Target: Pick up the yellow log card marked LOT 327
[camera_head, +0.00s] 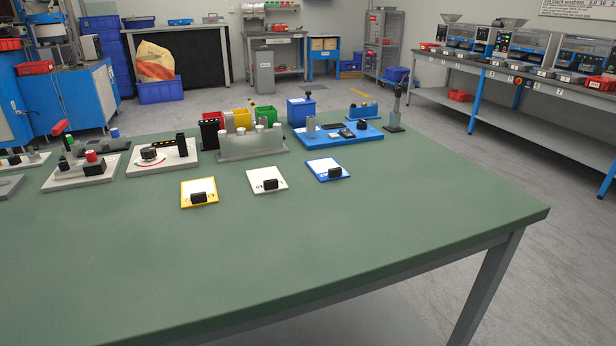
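A yellow-bordered card (187,188) lies flat on the green table, the leftmost of three cards in a row. A black block-shaped grip stands on its lower right part. Its lettering is mostly hidden and too small to read. A white card (260,176) with a black grip lies to its right, and a blue-bordered card (320,164) with a black grip lies further right. My gripper is not in view.
The green table (330,255) is clear in front of the cards. Behind them stand a grey fixture (250,150), a blue base (365,138) with small parts, and a white dial panel (175,166). White switch panels stand at left. The table's right edge borders open floor.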

